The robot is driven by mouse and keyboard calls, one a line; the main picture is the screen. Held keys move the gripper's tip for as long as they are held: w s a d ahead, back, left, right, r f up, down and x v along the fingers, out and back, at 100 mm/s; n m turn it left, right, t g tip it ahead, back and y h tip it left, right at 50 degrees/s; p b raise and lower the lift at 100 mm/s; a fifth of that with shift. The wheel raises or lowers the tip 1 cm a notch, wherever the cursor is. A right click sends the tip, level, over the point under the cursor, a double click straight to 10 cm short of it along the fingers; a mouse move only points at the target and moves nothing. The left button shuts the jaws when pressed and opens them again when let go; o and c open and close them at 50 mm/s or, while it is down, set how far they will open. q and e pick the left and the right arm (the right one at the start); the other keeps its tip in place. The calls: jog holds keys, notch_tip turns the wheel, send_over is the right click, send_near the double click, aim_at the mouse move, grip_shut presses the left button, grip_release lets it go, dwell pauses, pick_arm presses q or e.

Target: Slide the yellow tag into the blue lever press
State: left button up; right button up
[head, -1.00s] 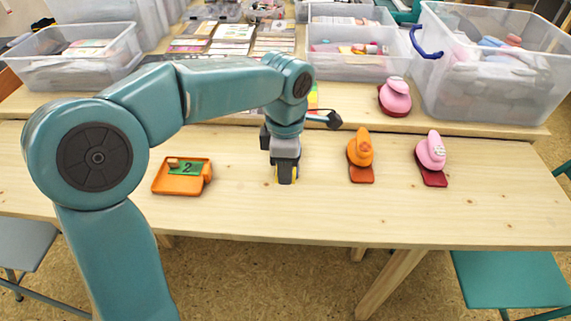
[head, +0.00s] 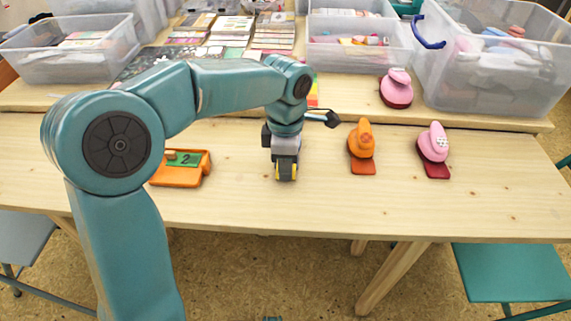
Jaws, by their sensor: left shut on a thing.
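My left gripper (head: 287,174) is over the middle of the near table, pointing down. It is shut, with slivers of yellow at its fingertips that look like the yellow tag (head: 280,173), mostly hidden by the fingers. I cannot tell whether it touches the table. Behind the wrist, a black knob with a pale blue-white part (head: 327,118) sticks out to the right. It may belong to the blue lever press, whose body I cannot see.
An orange holder with a green "2" card (head: 186,160) is at left, partly behind my arm. An orange press (head: 362,140) and a pink press (head: 434,142) stand to the right. Another pink press (head: 396,89) and clear bins (head: 497,70) are behind. The front table strip is clear.

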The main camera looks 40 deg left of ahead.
pick_arm(q)
jog(key=shift+w+a+p, duration=0.55)
jog(key=shift+w+p, duration=0.1)
jog(key=shift+w, duration=0.25)
jog(key=o, duration=0.9)
notch_tip(320, 180, up, 7)
jog(key=p, duration=0.6)
